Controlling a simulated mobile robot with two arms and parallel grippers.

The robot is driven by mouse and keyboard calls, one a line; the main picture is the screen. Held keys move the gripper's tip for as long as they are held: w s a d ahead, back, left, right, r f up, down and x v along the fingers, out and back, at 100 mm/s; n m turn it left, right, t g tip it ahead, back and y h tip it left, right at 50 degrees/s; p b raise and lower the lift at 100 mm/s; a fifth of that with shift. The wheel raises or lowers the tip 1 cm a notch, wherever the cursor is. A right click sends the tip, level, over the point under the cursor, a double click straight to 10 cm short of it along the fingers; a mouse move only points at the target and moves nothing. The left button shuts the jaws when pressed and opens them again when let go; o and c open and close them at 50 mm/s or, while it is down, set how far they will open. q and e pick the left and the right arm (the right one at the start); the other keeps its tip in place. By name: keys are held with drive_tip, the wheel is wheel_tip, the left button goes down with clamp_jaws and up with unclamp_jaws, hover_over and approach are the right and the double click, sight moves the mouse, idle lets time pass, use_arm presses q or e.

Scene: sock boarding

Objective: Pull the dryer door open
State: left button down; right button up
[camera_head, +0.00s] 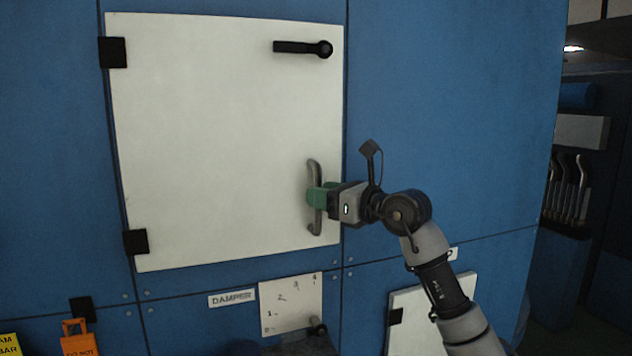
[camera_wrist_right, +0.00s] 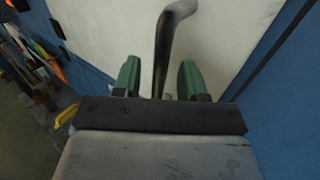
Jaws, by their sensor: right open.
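The dryer door (camera_head: 220,140) is a large white panel on a blue wall, hinged on its left side, and it looks closed. A grey bar handle (camera_head: 315,168) stands upright near its lower right edge. My right gripper (camera_head: 318,196) is at the handle, its green fingers around the bar's middle. In the right wrist view the handle (camera_wrist_right: 166,50) runs between the two open fingers (camera_wrist_right: 160,80), with gaps on both sides. A black latch lever (camera_head: 303,48) lies horizontal at the door's top right. My left gripper is not in view.
Black hinges (camera_head: 113,52) sit on the door's left edge. Below are a DAMPER label (camera_head: 232,298), a numbered white plate (camera_head: 291,303) and an orange tag (camera_head: 79,340). A smaller white panel (camera_head: 408,325) is below my right arm. Shelves stand at far right.

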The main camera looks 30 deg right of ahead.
drive_tip(key=shift+x, duration=1.05)
clamp_jaws()
